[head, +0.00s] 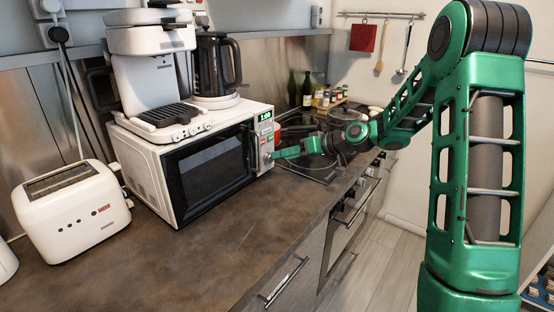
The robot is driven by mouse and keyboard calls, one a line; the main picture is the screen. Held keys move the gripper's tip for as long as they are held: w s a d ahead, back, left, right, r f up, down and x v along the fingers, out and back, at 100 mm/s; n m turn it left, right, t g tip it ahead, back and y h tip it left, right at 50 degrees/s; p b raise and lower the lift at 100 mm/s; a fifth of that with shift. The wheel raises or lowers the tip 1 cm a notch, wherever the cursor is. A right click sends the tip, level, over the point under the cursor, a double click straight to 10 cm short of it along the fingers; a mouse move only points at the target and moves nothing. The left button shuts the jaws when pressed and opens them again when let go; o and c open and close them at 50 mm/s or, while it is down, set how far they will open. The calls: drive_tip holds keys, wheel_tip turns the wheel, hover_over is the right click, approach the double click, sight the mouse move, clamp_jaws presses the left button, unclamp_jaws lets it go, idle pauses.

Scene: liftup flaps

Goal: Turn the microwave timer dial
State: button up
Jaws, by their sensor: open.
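The white microwave (190,160) stands on the brown counter with its dark door shut. Its narrow control panel at the right edge of the front has a green lit display, a red mark and a small timer dial (267,158) low down. The gripper is open. The fingertips partly cover the dial area, and I cannot tell whether they touch the dial.
A white coffee machine (152,75) and a black kettle (217,65) stand on top of the microwave. A white toaster (72,210) is to its left. A dark hob (310,165), bottles and jars (325,97) lie behind my gripper. The front counter (200,262) is clear.

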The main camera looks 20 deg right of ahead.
drive_tip(key=v, duration=0.6)
drive_tip(key=shift+s+d, duration=0.1)
idle(0.3)
drive_tip(key=s+d+f+m+g+h, duration=0.1)
drive_tip(key=s+d+m+g+h, duration=0.2)
drive_tip(key=s, duration=1.1)
drive_tip(key=s+d+f+m+g+h, duration=0.1)
drive_tip(key=s+d+m+g+h, duration=0.2)
drive_tip(key=s, duration=1.2)
drive_tip(key=s+d+f+m+g+h, duration=0.1)
drive_tip(key=s+d+m+g+h, duration=0.1)
drive_tip(key=s, duration=1.2)
drive_tip(key=shift+s+d+m+g+h, duration=0.25)
drive_tip(key=shift+d+m+g+h, duration=0.25)
drive_tip(key=shift+d+m, duration=0.6)
drive_tip(key=shift+d, duration=0.1)
